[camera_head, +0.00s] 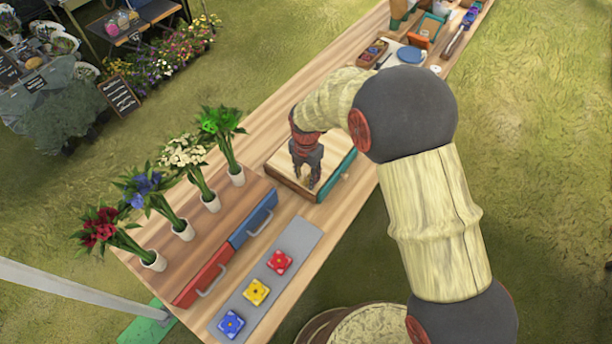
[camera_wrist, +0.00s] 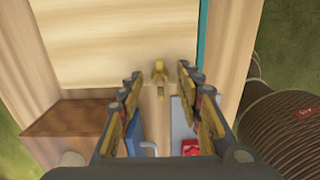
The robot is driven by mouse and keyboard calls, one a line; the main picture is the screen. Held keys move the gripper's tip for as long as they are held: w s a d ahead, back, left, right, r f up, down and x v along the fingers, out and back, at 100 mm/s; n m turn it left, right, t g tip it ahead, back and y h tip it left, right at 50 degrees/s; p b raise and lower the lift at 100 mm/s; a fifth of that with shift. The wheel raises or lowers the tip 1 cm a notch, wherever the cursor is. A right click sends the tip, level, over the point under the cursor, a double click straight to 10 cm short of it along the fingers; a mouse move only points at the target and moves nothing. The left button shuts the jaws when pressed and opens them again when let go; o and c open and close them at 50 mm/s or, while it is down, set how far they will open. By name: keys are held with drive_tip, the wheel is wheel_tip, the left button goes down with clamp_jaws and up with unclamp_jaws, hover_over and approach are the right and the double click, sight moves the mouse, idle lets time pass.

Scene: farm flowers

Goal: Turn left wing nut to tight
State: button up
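A small brass-yellow wing nut (camera_wrist: 159,72) stands on the light wooden box (camera_wrist: 110,45) close to its edge in the wrist view. My gripper (camera_wrist: 159,92) is open, its two fingers apart on either side, with the wing nut between and slightly beyond the tips. Nothing is held. In the head view my gripper (camera_head: 311,184) points down over the near end of the wooden box (camera_head: 285,172), which has a teal side. The wing nut is hidden or too small to make out there. No second wing nut can be made out.
Blue (camera_head: 253,221) and red (camera_head: 204,277) drawers with handles stand left of the box, below several potted flowers. A grey strip (camera_head: 240,290) carries red, yellow and blue blocks. A wooden tray (camera_head: 371,53) and other items lie farther along the table.

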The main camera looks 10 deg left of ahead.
drive_tip(key=shift+c, duration=1.4)
clamp_jaws()
